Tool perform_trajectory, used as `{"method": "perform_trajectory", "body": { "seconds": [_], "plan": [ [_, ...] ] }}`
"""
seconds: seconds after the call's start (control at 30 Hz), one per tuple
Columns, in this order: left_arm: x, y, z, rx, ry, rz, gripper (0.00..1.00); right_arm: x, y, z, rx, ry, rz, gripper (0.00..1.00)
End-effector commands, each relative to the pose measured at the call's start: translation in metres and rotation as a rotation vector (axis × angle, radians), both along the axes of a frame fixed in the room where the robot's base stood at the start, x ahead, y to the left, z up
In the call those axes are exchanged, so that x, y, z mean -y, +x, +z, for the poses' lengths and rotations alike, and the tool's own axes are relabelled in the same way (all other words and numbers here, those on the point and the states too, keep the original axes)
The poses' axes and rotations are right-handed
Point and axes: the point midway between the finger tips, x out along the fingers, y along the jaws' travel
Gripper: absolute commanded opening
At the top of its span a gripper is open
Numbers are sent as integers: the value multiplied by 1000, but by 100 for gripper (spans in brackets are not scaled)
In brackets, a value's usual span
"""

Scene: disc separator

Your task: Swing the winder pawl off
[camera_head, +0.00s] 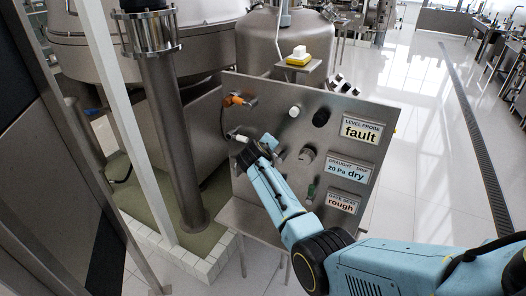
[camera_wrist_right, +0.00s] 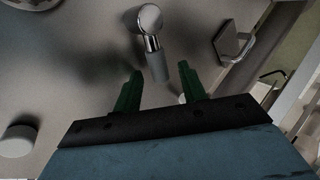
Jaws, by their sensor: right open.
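The grey metal panel (camera_head: 270,95) carries several small controls, none of them labelled as a winder pawl. A small lever with a pale grip (camera_head: 237,137) is at its left edge, and an orange-handled lever (camera_head: 235,100) is above it. My right gripper (camera_head: 252,152) is at the panel just below the pale lever, partly hidden by its own arm. In the right wrist view its green fingers (camera_wrist_right: 160,72) are apart with nothing between them. A round-headed metal lever (camera_wrist_right: 151,44) lies just ahead, its grip end close to the fingertip gap. My left gripper is not seen.
A black knob (camera_head: 320,118), a white knob (camera_head: 294,111) and a round dial (camera_head: 307,156) are on the panel. Placards (camera_head: 356,130) line its right side. A yellow-and-white block (camera_head: 298,58) sits above. A steel column (camera_head: 175,140) stands left; the floor right is clear.

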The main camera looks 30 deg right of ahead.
Motion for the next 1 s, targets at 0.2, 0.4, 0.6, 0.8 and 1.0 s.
{"method": "perform_trajectory", "body": {
  "seconds": [0.2,0.4,0.6,0.8,1.0],
  "plan": [
    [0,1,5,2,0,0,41,-14,-16,11,1,2,2,41],
    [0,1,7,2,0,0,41,-32,-39,27,2,3,1,41],
    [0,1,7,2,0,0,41,-51,-62,43,2,3,1,41],
    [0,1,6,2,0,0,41,-66,-81,56,0,1,0,41],
    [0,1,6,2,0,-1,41,-71,-89,62,-2,0,0,41]
  ]
}}
